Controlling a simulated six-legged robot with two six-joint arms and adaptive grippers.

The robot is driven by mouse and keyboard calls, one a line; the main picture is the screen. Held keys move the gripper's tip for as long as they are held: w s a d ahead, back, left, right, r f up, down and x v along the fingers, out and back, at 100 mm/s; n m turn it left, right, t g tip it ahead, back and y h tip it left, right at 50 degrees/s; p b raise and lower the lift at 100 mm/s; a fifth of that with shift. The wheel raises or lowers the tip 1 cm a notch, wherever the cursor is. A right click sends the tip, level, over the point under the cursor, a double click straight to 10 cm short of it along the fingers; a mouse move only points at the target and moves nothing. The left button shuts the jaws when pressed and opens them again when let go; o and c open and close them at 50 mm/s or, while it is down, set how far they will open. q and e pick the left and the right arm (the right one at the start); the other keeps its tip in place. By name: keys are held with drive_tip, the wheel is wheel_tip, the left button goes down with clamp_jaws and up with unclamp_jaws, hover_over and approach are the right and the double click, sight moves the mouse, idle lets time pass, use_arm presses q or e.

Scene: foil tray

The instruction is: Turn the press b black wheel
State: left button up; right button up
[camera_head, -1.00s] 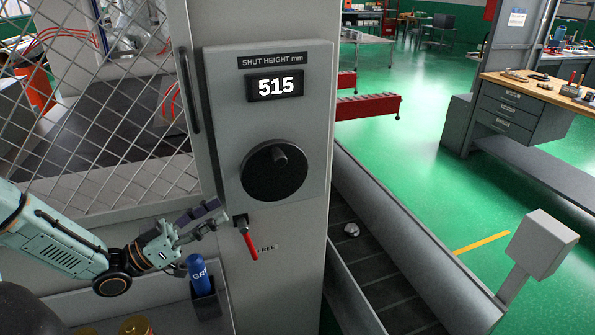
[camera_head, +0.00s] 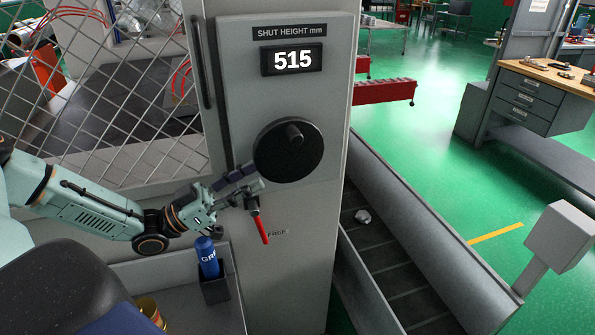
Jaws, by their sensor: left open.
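The black wheel (camera_head: 284,158) is mounted on the grey press panel and has a short knob (camera_head: 294,134) near its top. Above it a display (camera_head: 292,60) reads 515 under the label "SHUT HEIGHT mm". My left gripper (camera_head: 248,184) is open, at the lower left of the wheel, with its fingers pointing right. One dark fingertip is close to the wheel's edge; I cannot tell whether it touches. A red-handled lever (camera_head: 261,226) hangs just below the wheel, beside the fingers, near the word "FREE". My right gripper is not in view.
A blue bottle (camera_head: 207,258) stands in a dark holder below my left gripper. A mesh guard (camera_head: 120,120) with a dark vertical handle (camera_head: 203,65) is left of the panel. A conveyor (camera_head: 385,255) with a small shiny piece runs at the right.

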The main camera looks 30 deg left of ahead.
sight(295, 179)
use_arm(q)
drive_tip(key=shift+w+d+f+b, duration=0.25)
drive_tip(key=shift+w+d+b, duration=0.45)
drive_tip(key=shift+w+d, duration=0.3)
drive_tip(key=shift+w+d+r+b, duration=0.1)
drive_tip(key=shift+w+d+b, duration=0.55)
drive_tip(key=shift+b, duration=0.45)
drive_tip(key=x, duration=0.1)
drive_tip(key=b+x, duration=0.1)
drive_tip(key=x, duration=0.3)
drive_tip(key=shift+w+f, duration=0.25)
drive_tip(key=shift+f, duration=0.05)
drive_tip(key=shift+w+d+r+b, duration=0.1)
drive_tip(key=shift+d+r+b, duration=0.1)
drive_tip(key=shift+b, duration=0.15)
drive_tip(key=shift+r, duration=0.2)
drive_tip(key=shift+w+d, duration=0.1)
drive_tip(key=shift+w, duration=0.15)
drive_tip(key=shift+s, duration=0.2)
drive_tip(key=c, duration=0.6)
clamp_jaws()
